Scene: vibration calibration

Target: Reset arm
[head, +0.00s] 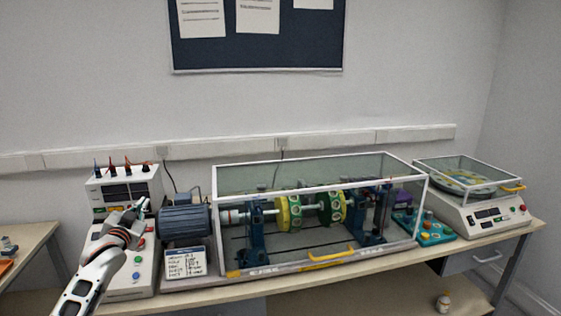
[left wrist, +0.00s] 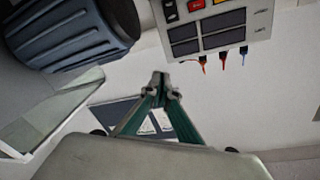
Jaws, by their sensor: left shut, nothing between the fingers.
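My left arm comes in from the lower left in the head view, and its gripper (head: 140,207) is in front of the white control console (head: 143,267). In the left wrist view the left gripper (left wrist: 160,80) has its fingertips together with nothing between them. The console's upper panel also shows in that view (left wrist: 222,22), with its dark displays and colored plugs. The blue-grey motor (head: 185,221) is just right of the gripper and appears large in the left wrist view (left wrist: 75,30). My right gripper is not in view.
A small sign (head: 185,262) stands below the motor. A white balance unit (head: 487,214) is at the right end of the bench. A dark notice board (head: 258,50) hangs above.

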